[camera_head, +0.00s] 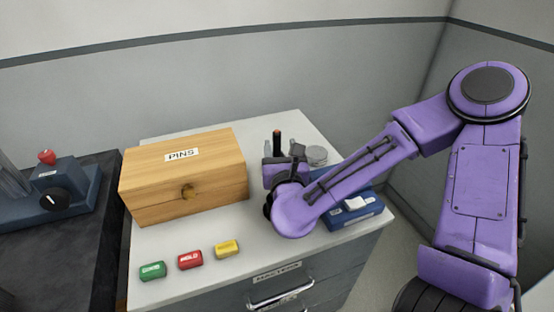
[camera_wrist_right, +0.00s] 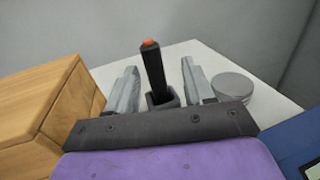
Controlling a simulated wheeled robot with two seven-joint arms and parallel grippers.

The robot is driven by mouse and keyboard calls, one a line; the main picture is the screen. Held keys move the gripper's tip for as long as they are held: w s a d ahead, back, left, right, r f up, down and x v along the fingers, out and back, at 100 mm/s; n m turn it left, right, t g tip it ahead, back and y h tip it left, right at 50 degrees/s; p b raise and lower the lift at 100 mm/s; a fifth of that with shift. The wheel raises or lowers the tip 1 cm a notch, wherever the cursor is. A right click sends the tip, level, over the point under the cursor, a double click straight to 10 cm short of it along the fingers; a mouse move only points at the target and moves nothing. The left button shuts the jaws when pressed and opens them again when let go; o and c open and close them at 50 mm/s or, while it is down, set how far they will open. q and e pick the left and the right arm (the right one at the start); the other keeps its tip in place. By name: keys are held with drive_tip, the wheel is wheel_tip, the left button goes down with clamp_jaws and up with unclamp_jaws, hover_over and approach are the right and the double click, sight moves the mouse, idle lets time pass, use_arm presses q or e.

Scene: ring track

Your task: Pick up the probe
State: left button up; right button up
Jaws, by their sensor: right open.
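The probe (camera_wrist_right: 153,73) is a black stick with an orange tip. It stands upright in a small dark square holder (camera_wrist_right: 162,100) on the white cabinet top. In the head view the probe (camera_head: 277,144) shows just behind my right gripper (camera_head: 284,152), which hides its lower part. In the right wrist view my right gripper (camera_wrist_right: 158,84) is open, with one grey finger on each side of the probe. I cannot tell whether either finger touches it. My left gripper is not in view.
A wooden PINS box (camera_head: 165,200) stands left of my right gripper. A grey round tin (camera_head: 316,154) and a blue device (camera_head: 352,212) are on the right. Green (camera_head: 153,271), red (camera_head: 190,260) and yellow (camera_head: 227,249) blocks lie at the front. Walls rise behind and to the right.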

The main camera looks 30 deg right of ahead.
sight(277, 144)
drive_tip(key=x, duration=0.1)
drive_tip(key=p+x, duration=0.1)
drive_tip(key=x, duration=0.3)
drive_tip(key=shift+w+a+r, duration=0.1)
drive_tip(key=shift+a, duration=0.2)
clamp_jaws()
